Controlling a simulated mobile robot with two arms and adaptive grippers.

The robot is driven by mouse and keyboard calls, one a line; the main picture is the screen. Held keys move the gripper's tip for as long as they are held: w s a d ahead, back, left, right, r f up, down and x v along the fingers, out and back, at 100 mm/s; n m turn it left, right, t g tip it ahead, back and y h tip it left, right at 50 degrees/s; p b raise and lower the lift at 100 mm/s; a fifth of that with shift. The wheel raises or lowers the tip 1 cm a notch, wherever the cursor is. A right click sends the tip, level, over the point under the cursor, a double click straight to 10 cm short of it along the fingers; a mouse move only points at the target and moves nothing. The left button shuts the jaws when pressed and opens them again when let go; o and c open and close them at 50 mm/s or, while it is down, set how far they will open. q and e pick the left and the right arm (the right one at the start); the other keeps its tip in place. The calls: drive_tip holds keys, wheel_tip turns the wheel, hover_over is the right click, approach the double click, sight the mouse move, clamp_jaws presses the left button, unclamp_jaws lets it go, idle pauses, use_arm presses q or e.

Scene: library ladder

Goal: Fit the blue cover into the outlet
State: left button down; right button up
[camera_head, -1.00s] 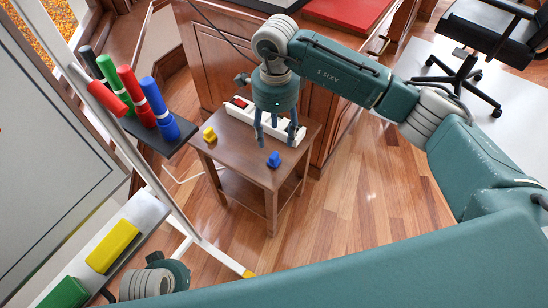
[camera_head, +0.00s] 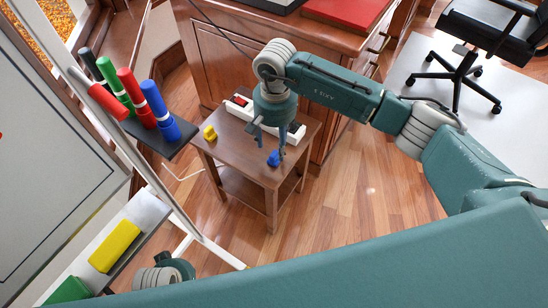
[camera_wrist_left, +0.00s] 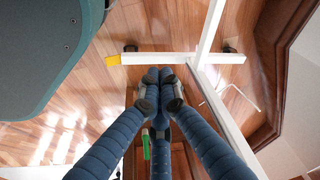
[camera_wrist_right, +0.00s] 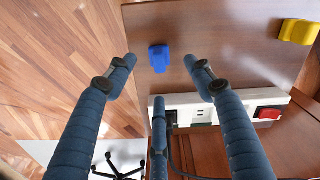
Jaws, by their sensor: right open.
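The blue cover (camera_head: 273,158) sits on the small wooden table near its front right edge. In the right wrist view the blue cover (camera_wrist_right: 159,58) shows between and slightly beyond my open fingers. My right gripper (camera_head: 272,150) is just above and beside it, with nothing held. The outlet is a white power strip (camera_wrist_right: 204,112) with sockets and a red switch, along the table's back side. In the head view my arm and gripper hide the middle of the strip (camera_head: 296,134). My left gripper (camera_wrist_left: 162,78) has its fingertips together and looks empty.
A yellow cover (camera_head: 210,132) lies on the table's left part. The whiteboard stand (camera_head: 205,245), with a tray of several markers (camera_head: 160,140), is left of the table. A wooden desk (camera_head: 215,50) stands behind. Floor right of the table is clear.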

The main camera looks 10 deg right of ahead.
sight(274, 154)
drive_tip(key=shift+f, duration=0.55)
drive_tip(key=f, duration=0.4)
drive_tip(key=shift+s+a+f, duration=0.2)
drive_tip(key=shift+s, duration=0.05)
drive_tip(key=shift+f, duration=0.35)
use_arm(q)
drive_tip(key=shift+w+v, duration=0.25)
drive_tip(key=shift+v, duration=0.75)
use_arm(e)
drive_tip(key=c, duration=0.9)
